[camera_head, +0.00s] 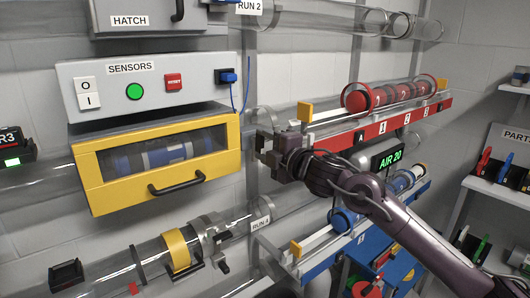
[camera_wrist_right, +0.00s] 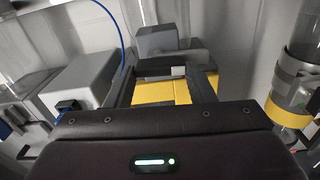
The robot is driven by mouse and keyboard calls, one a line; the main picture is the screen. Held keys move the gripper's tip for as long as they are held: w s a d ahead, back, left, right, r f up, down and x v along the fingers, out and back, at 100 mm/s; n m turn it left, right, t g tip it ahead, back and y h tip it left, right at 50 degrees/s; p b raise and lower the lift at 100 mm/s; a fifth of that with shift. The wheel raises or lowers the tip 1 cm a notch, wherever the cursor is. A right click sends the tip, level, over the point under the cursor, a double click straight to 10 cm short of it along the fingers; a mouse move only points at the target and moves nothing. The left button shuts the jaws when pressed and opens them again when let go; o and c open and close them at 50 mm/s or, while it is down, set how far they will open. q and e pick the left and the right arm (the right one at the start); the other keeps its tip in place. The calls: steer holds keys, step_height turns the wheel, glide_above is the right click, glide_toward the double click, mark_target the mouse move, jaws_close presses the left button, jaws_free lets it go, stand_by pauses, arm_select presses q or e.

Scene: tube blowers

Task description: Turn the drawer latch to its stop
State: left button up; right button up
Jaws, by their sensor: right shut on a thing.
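The yellow drawer (camera_head: 90,172) with a window and a black handle (camera_head: 178,183) sits under the sensors box and looks shut. My right gripper (camera_head: 264,148) is just right of the drawer's right side. In the right wrist view its two dark fingers (camera_wrist_right: 167,80) reach to a grey block (camera_wrist_right: 165,42) above a yellow surface (camera_wrist_right: 160,92). The gripper is shut on what appears to be the drawer latch. The latch's shape and angle are mostly hidden by the gripper in the head view. My left gripper is not in view.
The sensors box (camera_head: 150,76) has a blue plug and cable (camera_head: 232,80) close above my right gripper. A red-edged rack (camera_head: 385,125) lies right of it. A clear tube with a yellow band (camera_head: 177,250) and metal clamp (camera_head: 213,237) runs below.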

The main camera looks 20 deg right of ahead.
steer(key=shift+n, duration=0.5)
steer(key=shift+f, duration=0.1)
steer(key=o, duration=1)
steer(key=b+v, duration=0.2)
steer(key=v, duration=0.5)
steer(key=shift+s+d+b, duration=0.1)
steer(key=shift+s+b, duration=0.25)
steer(key=shift+s, duration=0.05)
